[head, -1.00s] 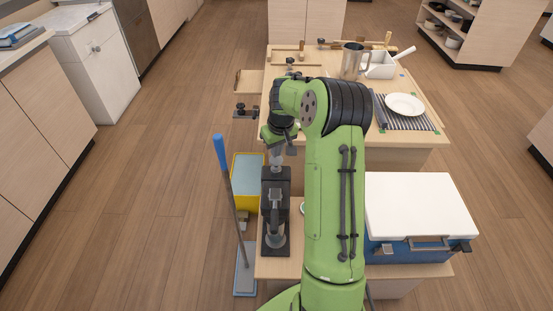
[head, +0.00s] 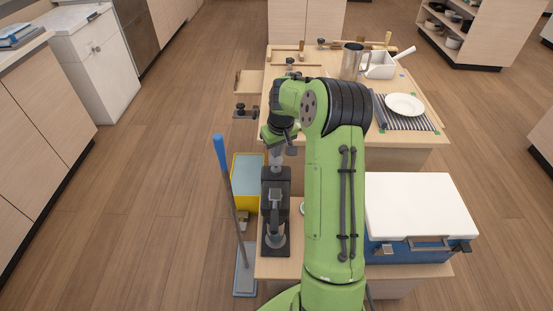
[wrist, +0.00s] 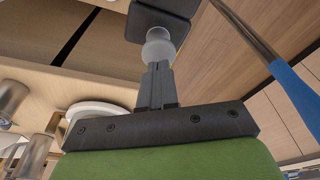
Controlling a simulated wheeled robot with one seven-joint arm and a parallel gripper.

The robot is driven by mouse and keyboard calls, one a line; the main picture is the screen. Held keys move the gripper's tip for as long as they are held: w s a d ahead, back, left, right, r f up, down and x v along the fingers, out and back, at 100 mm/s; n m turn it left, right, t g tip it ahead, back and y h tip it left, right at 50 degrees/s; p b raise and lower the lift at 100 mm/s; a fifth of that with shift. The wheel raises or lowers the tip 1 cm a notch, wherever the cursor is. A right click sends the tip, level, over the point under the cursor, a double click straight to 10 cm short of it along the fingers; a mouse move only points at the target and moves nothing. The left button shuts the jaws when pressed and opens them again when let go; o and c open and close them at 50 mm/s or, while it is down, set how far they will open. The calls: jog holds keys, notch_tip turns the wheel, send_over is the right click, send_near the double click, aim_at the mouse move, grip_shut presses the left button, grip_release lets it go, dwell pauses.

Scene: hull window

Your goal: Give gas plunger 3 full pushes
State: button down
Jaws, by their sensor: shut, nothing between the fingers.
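A black device (head: 276,238) stands on the low wooden surface left of my arm. In the wrist view, a pale grey round knob (wrist: 158,48), apparently the gas plunger, sits against a dark block (wrist: 165,12). My gripper (wrist: 157,68) is shut and empty, with its fingertips at the knob. They overlap it in the picture, so I cannot tell whether they touch or press it. In the head view, my gripper (head: 277,158) points down over the back end of the black device. The knob is mostly hidden there.
A blue-handled tool (head: 222,160) stands upright left of the device, by a yellow-rimmed bin (head: 235,202). A white-lidded blue cooler (head: 420,215) is right of my arm. A table behind holds a plate (head: 404,104), a metal cup (head: 351,61) and a white scoop (head: 380,67).

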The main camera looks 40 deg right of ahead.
aim_at(276, 160)
jog(key=shift+f, duration=0.15)
jog(key=shift+f+b, duration=0.95)
jog(key=shift+f, duration=0.45)
jog(key=shift+r+p, duration=1.3)
jog(key=shift+r, duration=0.25)
jog(key=shift+f, duration=0.2)
jog(key=shift+f+b, duration=1)
jog(key=shift+f, duration=0.35)
